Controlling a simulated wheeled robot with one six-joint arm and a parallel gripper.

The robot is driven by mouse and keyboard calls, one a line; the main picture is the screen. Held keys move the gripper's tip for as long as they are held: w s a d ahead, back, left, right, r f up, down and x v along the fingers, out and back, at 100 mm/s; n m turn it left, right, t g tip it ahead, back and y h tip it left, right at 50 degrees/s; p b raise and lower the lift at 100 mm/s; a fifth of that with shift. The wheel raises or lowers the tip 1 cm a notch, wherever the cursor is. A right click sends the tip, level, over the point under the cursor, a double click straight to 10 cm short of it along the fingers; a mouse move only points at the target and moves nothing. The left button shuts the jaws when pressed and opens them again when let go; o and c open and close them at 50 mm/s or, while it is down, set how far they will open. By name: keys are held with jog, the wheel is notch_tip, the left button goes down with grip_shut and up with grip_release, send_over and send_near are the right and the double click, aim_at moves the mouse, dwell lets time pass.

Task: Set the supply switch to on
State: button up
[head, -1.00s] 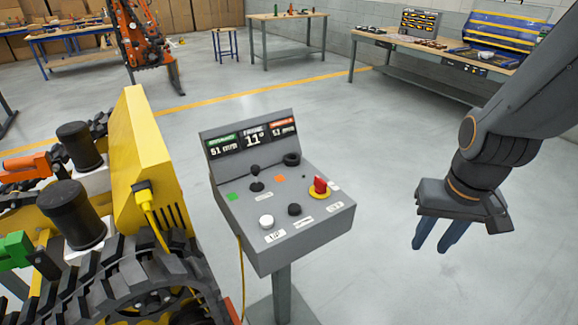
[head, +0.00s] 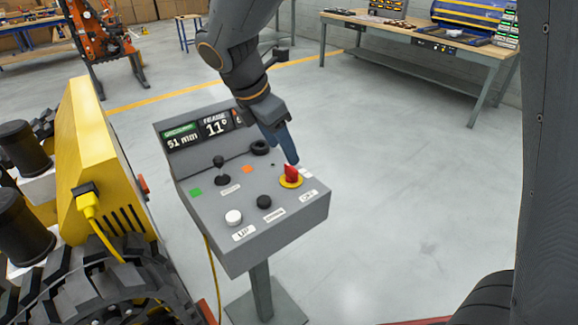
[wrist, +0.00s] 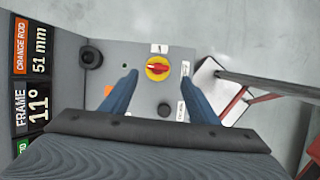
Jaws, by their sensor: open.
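The supply switch seems to be the red rotary handle (head: 291,174) on a yellow disc, at the right of the sloped grey control panel (head: 215,245). The wrist view also shows the red handle (wrist: 158,69), lying across its yellow disc. The labels around it are too small to read surely. My gripper (head: 284,152) is open, with its blue fingers pointing down just above and behind the switch. In the wrist view the fingertips (wrist: 160,72) appear on either side of the switch, with a gap to each. I cannot tell their height above it.
The panel also bears a black joystick (head: 221,172), a white button (head: 234,217), a black button (head: 264,201) and a black knob (head: 259,147). A yellow tracked carrier (head: 88,150) stands close on the left.

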aim_at(291, 167)
jog(key=p+x, duration=0.1)
jog(key=x, duration=0.6)
jog(key=shift+w+f, duration=0.2)
jog(key=shift+f, duration=0.05)
jog(key=c, duration=1.1)
jog(key=shift+o, duration=0.3)
